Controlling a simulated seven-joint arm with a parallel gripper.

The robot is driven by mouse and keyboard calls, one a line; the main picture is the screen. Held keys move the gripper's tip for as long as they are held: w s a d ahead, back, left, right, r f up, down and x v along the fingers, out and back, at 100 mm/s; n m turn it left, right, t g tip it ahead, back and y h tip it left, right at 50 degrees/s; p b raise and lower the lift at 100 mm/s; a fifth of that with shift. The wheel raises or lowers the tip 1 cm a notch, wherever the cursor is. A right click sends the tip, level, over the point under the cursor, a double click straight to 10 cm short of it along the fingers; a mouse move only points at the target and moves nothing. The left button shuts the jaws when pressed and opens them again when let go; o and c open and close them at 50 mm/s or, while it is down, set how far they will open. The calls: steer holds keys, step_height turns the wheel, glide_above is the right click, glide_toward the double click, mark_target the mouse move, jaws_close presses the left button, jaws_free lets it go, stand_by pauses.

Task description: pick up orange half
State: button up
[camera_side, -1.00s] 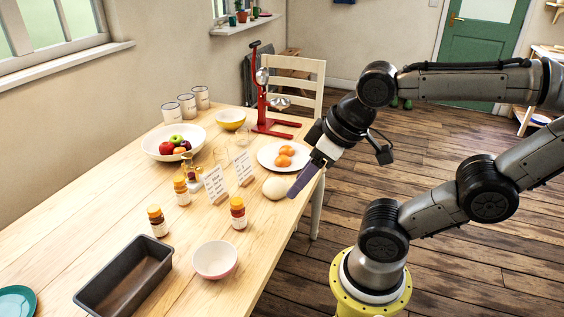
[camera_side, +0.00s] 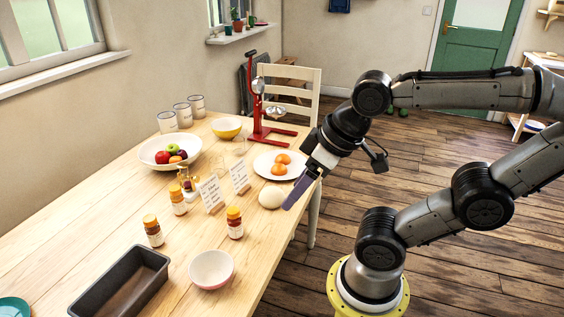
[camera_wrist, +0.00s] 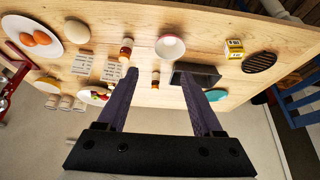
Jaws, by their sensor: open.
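Two orange halves lie on a white plate (camera_side: 259,166), one behind the other. The far orange half (camera_side: 283,158) and the near orange half (camera_side: 278,170) both look rounded side up. In the wrist view the orange halves (camera_wrist: 42,38) sit on the plate (camera_wrist: 58,50) at the upper left, well away from my fingers. My gripper (camera_side: 288,207) is open and empty, above the table's right edge, on the near side of the plate. In the wrist view my gripper (camera_wrist: 160,74) has its fingers apart with nothing held between them.
A pale round item (camera_side: 271,198) lies between plate and gripper. A red stand (camera_side: 258,115) rises behind the plate. Cards (camera_side: 240,178), bottles (camera_side: 235,223), a pink bowl (camera_side: 211,270), a fruit bowl (camera_side: 150,150) and a dark tin (camera_side: 120,285) occupy the table.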

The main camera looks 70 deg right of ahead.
steer(key=o, duration=0.4)
steer(key=shift+o, duration=0.2)
